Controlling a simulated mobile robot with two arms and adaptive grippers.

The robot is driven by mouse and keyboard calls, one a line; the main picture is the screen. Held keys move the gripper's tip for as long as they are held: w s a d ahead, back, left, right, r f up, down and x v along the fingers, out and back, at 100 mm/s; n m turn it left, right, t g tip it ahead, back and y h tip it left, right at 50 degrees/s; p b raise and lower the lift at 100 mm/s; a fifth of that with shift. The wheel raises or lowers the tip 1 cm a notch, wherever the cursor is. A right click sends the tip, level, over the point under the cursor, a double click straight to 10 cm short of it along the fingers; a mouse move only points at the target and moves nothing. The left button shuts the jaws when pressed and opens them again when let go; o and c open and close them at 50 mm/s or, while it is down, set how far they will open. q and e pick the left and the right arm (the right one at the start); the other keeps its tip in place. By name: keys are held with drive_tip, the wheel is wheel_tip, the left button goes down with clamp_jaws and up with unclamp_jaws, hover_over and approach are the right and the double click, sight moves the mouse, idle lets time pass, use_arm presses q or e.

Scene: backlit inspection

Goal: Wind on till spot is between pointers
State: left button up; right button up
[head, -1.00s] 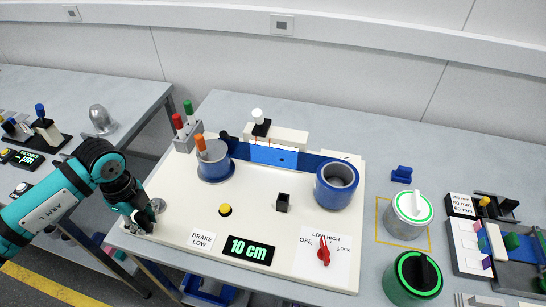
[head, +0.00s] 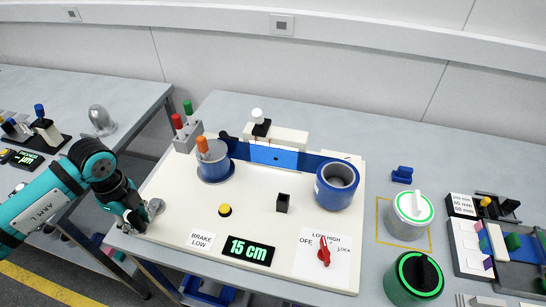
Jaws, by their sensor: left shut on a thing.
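My left gripper (head: 139,219) is at the left front corner of the cream board (head: 250,200). It is shut on the crank handle beside a silver hub (head: 155,206); its fingers hide the handle. A blue strip (head: 228,149) runs between the left reel (head: 214,168), which has an orange knob (head: 202,144), and the larger blue right reel (head: 337,186). A brighter lit window (head: 274,156) shows on the strip below a white-topped black post (head: 260,124). I cannot make out a spot or the pointers clearly. The display (head: 248,250) reads 15 cm.
A red rotary switch (head: 324,252), a yellow button (head: 225,210) and a small black block (head: 282,203) are on the board. Two round tins (head: 410,214) stand to the right. A red-and-green lamp block (head: 187,139) stands at the back left.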

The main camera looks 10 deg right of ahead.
use_arm(q)
drive_tip(key=shift+w+a+r, duration=0.1)
drive_tip(key=shift+w+a, duration=0.25)
drive_tip(key=shift+a, duration=0.3)
drive_tip(key=shift+w+a+b, duration=0.35)
drive_tip(key=shift+a, duration=0.2)
drive_tip(key=shift+w+a, duration=0.4)
drive_tip(key=shift+a, duration=0.1)
drive_tip(key=o, duration=1.1)
drive_tip(key=shift+c, duration=0.2)
drive_tip(key=shift+d, duration=0.15)
drive_tip(key=shift+s, duration=0.1)
